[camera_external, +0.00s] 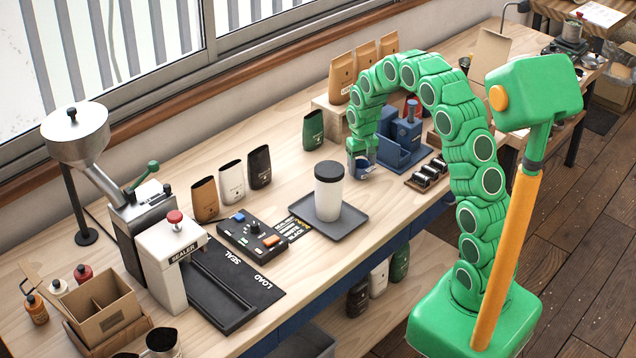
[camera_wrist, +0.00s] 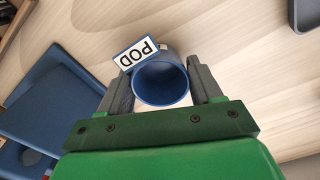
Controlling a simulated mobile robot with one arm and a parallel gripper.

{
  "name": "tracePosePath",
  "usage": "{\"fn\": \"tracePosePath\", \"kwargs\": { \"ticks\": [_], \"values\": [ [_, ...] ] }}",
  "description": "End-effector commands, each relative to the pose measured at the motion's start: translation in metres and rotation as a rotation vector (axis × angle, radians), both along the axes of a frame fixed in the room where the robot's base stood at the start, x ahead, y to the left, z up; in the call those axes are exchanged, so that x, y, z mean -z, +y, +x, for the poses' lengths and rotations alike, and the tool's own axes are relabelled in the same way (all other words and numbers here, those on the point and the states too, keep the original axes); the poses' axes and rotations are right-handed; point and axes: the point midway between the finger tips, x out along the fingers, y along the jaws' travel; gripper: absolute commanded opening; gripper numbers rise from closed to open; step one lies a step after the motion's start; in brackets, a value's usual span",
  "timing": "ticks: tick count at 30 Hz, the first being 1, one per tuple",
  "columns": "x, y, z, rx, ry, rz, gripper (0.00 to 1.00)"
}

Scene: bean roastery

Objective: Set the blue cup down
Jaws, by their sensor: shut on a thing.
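The blue cup is between the two grey fingers of my gripper (camera_wrist: 163,88) in the wrist view. The cup (camera_wrist: 174,66) has an open round mouth facing the camera and a white tag reading POD on its rim side. In the external view my green arm arches over and my gripper (camera_external: 361,158) points down at the bench, left of a blue stand (camera_external: 402,143). The cup (camera_external: 358,172) shows low between the fingers, partly hidden by them. It is close to the wooden bench top; I cannot tell whether it touches it.
A white tumbler with a black lid (camera_external: 329,190) stands on a dark tray (camera_external: 345,226) nearby. A dark green bag (camera_external: 313,130) is left of the gripper. A rack of small dark items (camera_external: 427,174) is to the right. Bare bench lies around the cup.

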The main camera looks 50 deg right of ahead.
Motion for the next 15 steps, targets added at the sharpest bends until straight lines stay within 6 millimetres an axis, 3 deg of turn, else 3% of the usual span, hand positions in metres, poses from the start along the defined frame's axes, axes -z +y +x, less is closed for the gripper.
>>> {"fn": "tracePosePath", "kwargs": {
  "ticks": [3, 4, 8, 15],
  "values": [
    [0.0029, 0.0000, 0.0000, 0.000, 0.000, 0.000, 0.32],
    [0.0026, 0.0000, 0.0000, 0.000, 0.000, 0.000, 0.69],
    [0.0024, 0.0000, 0.0000, 0.000, 0.000, 0.000, 0.89],
    [0.0024, 0.0000, 0.0000, 0.000, 0.000, 0.000, 0.90]
  ]
}}
